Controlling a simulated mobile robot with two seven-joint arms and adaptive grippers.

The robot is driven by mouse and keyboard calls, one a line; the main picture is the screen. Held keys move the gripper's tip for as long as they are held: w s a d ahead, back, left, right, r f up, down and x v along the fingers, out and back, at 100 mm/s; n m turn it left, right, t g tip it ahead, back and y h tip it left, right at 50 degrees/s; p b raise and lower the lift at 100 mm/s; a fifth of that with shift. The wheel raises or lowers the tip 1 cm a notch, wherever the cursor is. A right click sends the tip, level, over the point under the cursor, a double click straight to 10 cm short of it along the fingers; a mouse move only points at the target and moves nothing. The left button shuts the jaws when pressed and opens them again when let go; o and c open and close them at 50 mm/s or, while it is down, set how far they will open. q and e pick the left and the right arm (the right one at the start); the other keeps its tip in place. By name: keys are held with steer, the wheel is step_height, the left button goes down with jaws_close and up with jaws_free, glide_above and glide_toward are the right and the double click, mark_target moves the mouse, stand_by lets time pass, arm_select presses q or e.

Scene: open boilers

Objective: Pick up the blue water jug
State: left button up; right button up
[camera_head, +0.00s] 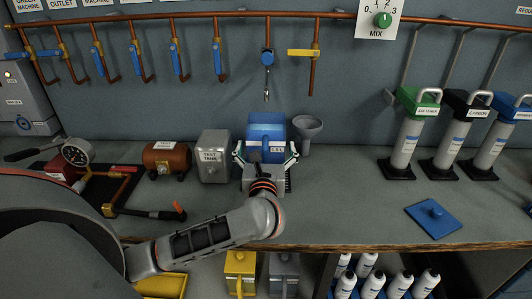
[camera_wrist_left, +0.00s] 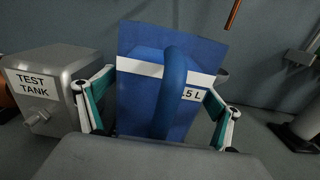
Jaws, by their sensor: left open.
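The blue water jug (camera_head: 266,130) stands upright on the bench near the back wall, with a white band and a label. In the left wrist view the jug (camera_wrist_left: 138,68) fills the middle, its rounded blue handle facing the camera; part of the label reads "5 L". My left gripper (camera_head: 265,156) is open, one finger on each side of the jug. In the left wrist view the fingers of the gripper (camera_wrist_left: 157,103) flank the handle and the jug body; I cannot tell whether they touch it. The jug's lower part is hidden by the gripper. My right gripper is not in view.
A grey test tank (camera_head: 213,157) stands close left of the jug, and a grey funnel (camera_head: 308,127) close right. A copper pipe with a blue valve (camera_head: 267,58) hangs above. Hand pumps (camera_head: 408,135) and a blue lid (camera_head: 434,219) are farther right; the bench between is clear.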

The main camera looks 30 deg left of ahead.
arm_select(q)
steer(key=shift+w+a, duration=0.25)
steer(key=shift+w, duration=0.25)
steer(key=c, duration=1.3)
steer(key=shift+a+r, duration=0.1)
steer(key=shift+r, duration=0.15)
steer(key=shift+c, duration=0.5)
steer(key=shift+r, duration=0.1)
